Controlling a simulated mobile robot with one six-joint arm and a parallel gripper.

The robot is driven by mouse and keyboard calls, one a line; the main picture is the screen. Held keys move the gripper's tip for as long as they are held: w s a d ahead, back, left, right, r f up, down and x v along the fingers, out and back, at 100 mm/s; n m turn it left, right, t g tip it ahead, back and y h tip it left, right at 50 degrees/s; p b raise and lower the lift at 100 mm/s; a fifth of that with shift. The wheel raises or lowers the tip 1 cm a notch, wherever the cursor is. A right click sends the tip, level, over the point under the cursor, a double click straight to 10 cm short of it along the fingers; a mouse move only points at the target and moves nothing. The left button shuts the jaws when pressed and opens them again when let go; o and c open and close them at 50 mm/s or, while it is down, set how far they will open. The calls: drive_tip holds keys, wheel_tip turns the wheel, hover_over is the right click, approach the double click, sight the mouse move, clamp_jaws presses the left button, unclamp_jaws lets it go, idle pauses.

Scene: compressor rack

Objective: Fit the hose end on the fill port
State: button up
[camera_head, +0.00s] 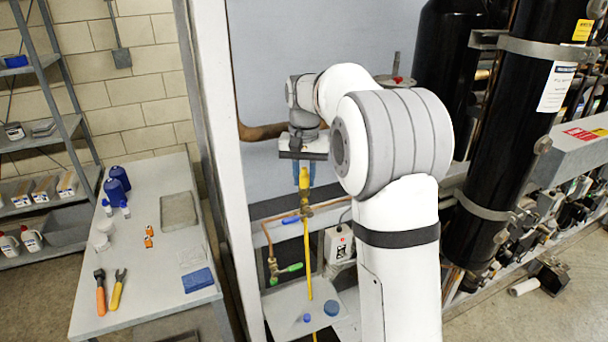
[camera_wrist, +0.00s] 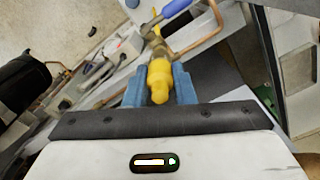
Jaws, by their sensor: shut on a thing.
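My gripper (camera_head: 304,178) has its blue fingers closed on the yellow hose end (camera_wrist: 160,80), which sits between the two fingertips in the wrist view. The yellow hose (camera_head: 308,260) hangs down below it in the head view. A brass fitting on a copper pipe, which looks like the fill port (camera_head: 306,211), is just below the gripper. The brass fitting also shows just beyond the hose end in the wrist view (camera_wrist: 158,46), roughly in line with it. I cannot tell whether they touch. A blue valve handle (camera_head: 291,220) is beside the fitting.
A green-handled valve (camera_head: 290,268) is lower on the copper pipe. A light shelf (camera_head: 285,300) with blue caps lies below. A white post (camera_head: 222,150) stands left, and black cylinders (camera_head: 500,130) stand right. A workbench (camera_head: 150,270) with tools is at left.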

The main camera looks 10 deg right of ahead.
drive_tip(key=shift+f, duration=0.15)
idle(0.3)
drive_tip(key=o, duration=1.3)
drive_tip(key=shift+o, duration=0.2)
wheel_tip(320, 180, up, 8)
drive_tip(key=p, duration=0.6)
drive_tip(key=shift+p, duration=0.35)
drive_tip(key=shift+s, duration=0.1)
drive_tip(key=s+f+n+t+b, duration=0.1)
drive_tip(key=s+f+b, duration=0.3)
drive_tip(key=s, duration=1.1)
drive_tip(key=s+f+n+t+b, duration=0.2)
drive_tip(key=s+f, duration=0.6)
drive_tip(key=s, duration=0.8)
drive_tip(key=shift+n+b, duration=0.5)
drive_tip(key=shift+b, duration=0.7)
